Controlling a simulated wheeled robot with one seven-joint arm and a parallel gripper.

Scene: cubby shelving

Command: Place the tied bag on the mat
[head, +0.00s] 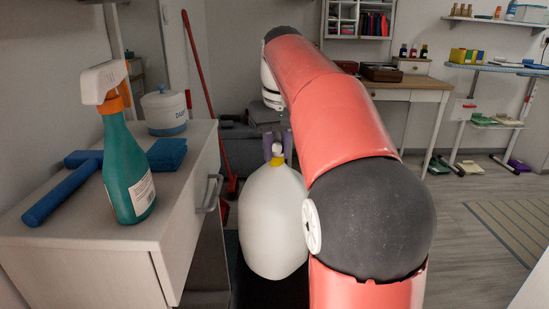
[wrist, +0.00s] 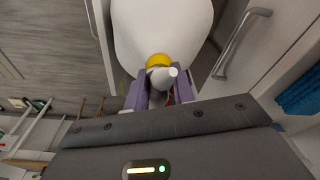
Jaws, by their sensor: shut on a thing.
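The tied bag (head: 272,222) is white and full, with a yellow tie at its neck. My gripper (head: 279,150) is shut on the neck from above, and the bag hangs upright below it, left of my arm. In the wrist view the purple fingers of my gripper (wrist: 161,92) stand on both sides of the neck, and the bag (wrist: 163,32) bulges beyond them. A tan striped mat (head: 515,226) lies on the floor at the right of the head view, well apart from the bag. The floor behind the bag is hidden.
A white cabinet (head: 85,255) stands close at the left, its handle (head: 209,192) sticking out near the bag. A wooden desk (head: 425,88) stands behind. The floor at right is mostly clear.

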